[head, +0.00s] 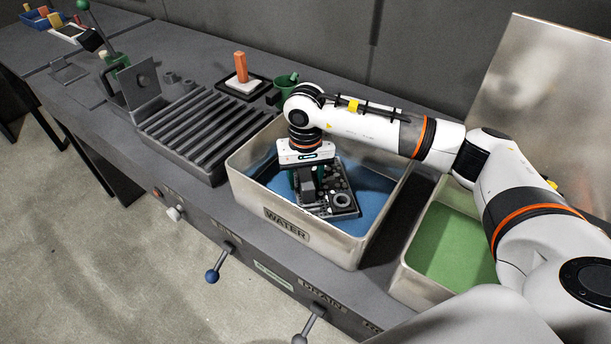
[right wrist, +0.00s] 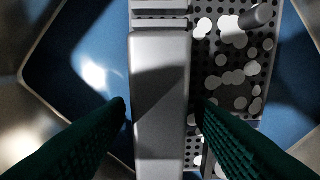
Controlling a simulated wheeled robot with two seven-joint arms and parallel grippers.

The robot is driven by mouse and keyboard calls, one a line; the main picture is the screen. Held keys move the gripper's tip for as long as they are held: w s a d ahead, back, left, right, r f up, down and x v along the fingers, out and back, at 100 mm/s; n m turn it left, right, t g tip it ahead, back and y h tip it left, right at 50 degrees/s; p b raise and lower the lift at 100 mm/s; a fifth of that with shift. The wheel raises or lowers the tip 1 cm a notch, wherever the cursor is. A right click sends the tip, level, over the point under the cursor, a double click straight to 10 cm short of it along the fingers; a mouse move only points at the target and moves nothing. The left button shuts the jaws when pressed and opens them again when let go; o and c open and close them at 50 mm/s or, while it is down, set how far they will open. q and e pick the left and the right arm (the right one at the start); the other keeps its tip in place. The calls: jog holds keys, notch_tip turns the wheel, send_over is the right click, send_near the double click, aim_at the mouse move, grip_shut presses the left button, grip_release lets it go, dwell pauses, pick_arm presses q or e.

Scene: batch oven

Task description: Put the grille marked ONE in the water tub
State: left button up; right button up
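The water tub (head: 297,232), a metal box labelled WATER with blue inside, stands in the middle of the head view. A dark perforated grille (head: 340,201) is inside it, with pale round pieces on it in the right wrist view (right wrist: 228,85). No ONE mark is readable on it. My right gripper (head: 306,188) points down into the tub over the grille. In the right wrist view, its green fingers (right wrist: 163,105) stand on either side of the grille's broad grey bar (right wrist: 160,90), with a narrow gap at the left finger. My left gripper is out of view.
A tub with green inside (head: 452,245) stands right of the water tub. A ribbed dark rack (head: 205,130) is to the left. Behind are a white block with an orange handle (head: 241,72) and a green cup (head: 287,82). Levers (head: 222,262) stick out in front.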

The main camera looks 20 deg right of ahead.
jog(key=shift+r+p, duration=0.25)
jog(key=shift+p, duration=0.1)
jog(key=shift+r+b, duration=0.3)
jog(key=shift+b, duration=0.1)
notch_tip(320, 180, up, 11)
jog(key=b, duration=0.2)
jog(key=shift+b, duration=0.4)
dwell(0.8)
